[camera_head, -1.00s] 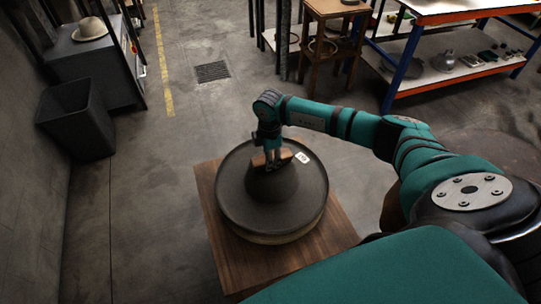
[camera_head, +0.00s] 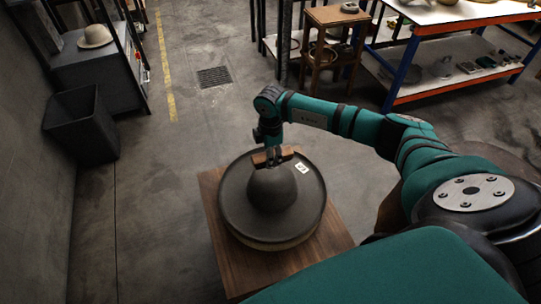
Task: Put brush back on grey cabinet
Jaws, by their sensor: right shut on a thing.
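A small brown brush (camera_head: 272,157) is held in my right gripper (camera_head: 273,152), which is shut on it. The brush is just above the back of the crown of a dark hat (camera_head: 271,192); I cannot tell whether it touches the crown. The hat has a wide brim and a small white tag (camera_head: 301,167), and it rests on a wooden stand (camera_head: 231,254). A grey cabinet (camera_head: 96,77) stands at the upper left with a light hat (camera_head: 95,33) on it. My left gripper is not in view.
A dark bin (camera_head: 82,127) stands on the floor in front of the cabinet. A wooden stool (camera_head: 332,40) and a shelf table with an orange-and-blue frame (camera_head: 440,79) stand at the back right. The floor between the bin and the stand is clear.

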